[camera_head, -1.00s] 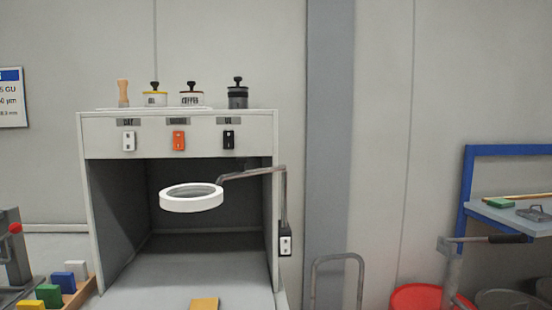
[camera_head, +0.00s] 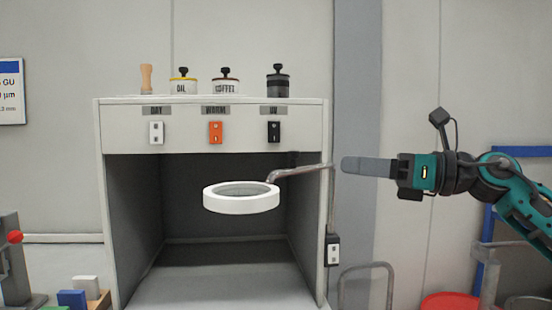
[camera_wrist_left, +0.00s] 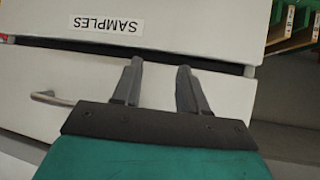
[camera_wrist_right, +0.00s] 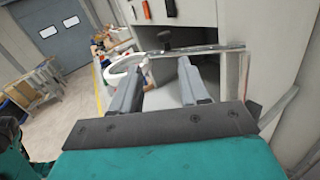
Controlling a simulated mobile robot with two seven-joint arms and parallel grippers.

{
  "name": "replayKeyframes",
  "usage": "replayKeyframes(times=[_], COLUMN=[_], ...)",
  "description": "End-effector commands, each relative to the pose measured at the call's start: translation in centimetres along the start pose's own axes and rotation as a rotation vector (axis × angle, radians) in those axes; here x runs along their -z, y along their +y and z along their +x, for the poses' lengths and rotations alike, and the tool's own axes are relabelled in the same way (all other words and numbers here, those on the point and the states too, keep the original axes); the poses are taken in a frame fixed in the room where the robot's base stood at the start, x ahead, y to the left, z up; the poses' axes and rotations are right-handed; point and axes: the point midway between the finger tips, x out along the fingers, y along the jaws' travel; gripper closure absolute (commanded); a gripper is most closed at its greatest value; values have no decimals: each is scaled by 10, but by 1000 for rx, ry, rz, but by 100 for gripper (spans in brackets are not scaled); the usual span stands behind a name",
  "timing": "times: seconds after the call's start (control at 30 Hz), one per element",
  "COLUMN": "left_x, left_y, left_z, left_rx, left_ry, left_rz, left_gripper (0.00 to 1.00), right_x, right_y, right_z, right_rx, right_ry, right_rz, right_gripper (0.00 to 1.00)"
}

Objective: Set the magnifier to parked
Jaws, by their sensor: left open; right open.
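The magnifier (camera_head: 241,204) is a white ring lens on a grey jointed arm (camera_head: 300,171) fixed at the right side of the light booth. The ring hangs level in front of the booth's opening. In the right wrist view the ring (camera_wrist_right: 118,69) shows beyond the left finger, and the arm (camera_wrist_right: 195,50) crosses ahead of the fingertips. My right gripper (camera_head: 345,165) is open and empty, pointing left close to the arm's right end; I cannot tell whether they touch. It also shows in the right wrist view (camera_wrist_right: 158,68). My left gripper (camera_wrist_left: 160,68) is open and empty before a panel labelled SAMPLES.
The light booth (camera_head: 110,125) has a white, an orange and a black switch on its front. Canisters (camera_head: 226,86) and a wooden grinder (camera_head: 146,79) stand on top. A switch box (camera_head: 332,250) sits on its right post. A red bin (camera_head: 447,302) is at lower right.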

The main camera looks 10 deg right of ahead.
Motion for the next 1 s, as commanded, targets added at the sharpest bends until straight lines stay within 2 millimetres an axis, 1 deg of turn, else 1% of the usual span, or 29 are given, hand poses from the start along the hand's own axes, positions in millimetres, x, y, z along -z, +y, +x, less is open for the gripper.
replayKeyframes(times=[0.03,0.13,0.27,0.37,0.6,0.7,0.83,1.0], left_x=[-1,-2,0,3,7,6,1,0], left_y=[1,2,3,3,1,-2,-3,-4], left_z=[1,2,0,-1,-5,-6,-7,-8], left_rx=[-2,-4,-6,-6,1,6,10,12], left_ry=[0,0,0,2,9,7,-7,-8], left_rz=[0,0,0,0,5,6,7,6], left_gripper=[57,57,57,57,57,57,57,57], right_x=[-8,-15,-18,-18,-17,-16,-15,-13], right_y=[-1,-2,-2,-2,-4,-5,-6,-7], right_z=[-6,-12,-7,7,58,78,97,112], right_rx=[17,33,37,33,32,33,35,36], right_ry=[16,39,46,45,43,42,42,43], right_rz=[-49,-103,-121,-117,-114,-114,-115,-115], right_gripper=[55,55,55,55,55,55,55,55])
